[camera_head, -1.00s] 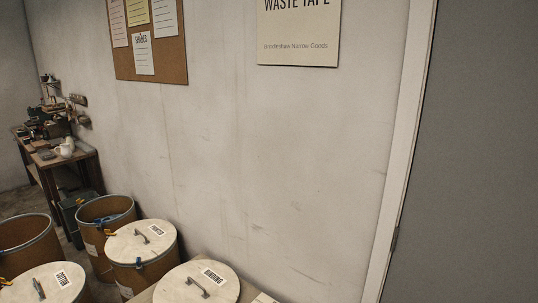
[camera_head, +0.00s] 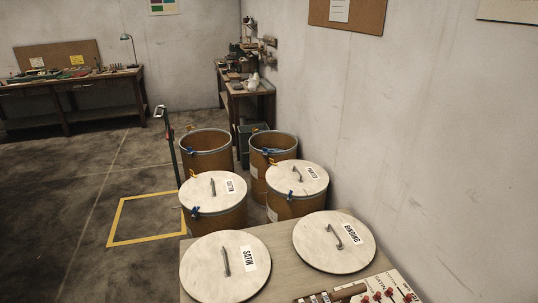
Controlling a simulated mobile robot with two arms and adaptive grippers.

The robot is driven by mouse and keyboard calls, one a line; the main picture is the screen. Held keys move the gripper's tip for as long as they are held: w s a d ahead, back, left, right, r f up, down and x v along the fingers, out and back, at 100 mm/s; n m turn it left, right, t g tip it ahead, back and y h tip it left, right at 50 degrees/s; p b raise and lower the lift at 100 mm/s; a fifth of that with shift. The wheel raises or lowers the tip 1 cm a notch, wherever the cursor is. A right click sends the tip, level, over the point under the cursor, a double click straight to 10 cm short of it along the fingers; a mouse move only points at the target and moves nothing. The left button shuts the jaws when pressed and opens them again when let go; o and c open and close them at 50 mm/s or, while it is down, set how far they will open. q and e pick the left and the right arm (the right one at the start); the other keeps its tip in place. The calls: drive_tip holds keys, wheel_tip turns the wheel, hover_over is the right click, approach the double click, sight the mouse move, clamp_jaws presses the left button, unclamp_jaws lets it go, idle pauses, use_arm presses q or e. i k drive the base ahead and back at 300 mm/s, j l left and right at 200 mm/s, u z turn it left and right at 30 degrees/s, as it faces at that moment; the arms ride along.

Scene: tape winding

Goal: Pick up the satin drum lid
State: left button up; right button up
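The satin drum lid (camera_head: 206,272) is a round, pale, scuffed disc with a metal bar handle and a white label reading SATIN. It lies flat on the near left part of a table top (camera_head: 276,238). The binding lid (camera_head: 318,257), of the same kind, lies to its right on the same table. Neither of my grippers shows in the head view.
Behind the table stand drums with the cotton lid (camera_head: 199,192) and printed lid (camera_head: 284,178) on them. Two open drums (camera_head: 205,165) (camera_head: 272,140) stand farther back. A board with red knobs (camera_head: 390,292) lies at the table's near right. Floor at left is clear, with a yellow outline (camera_head: 118,219).

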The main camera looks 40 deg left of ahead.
sight(230, 266)
drive_tip(key=u, duration=1.55)
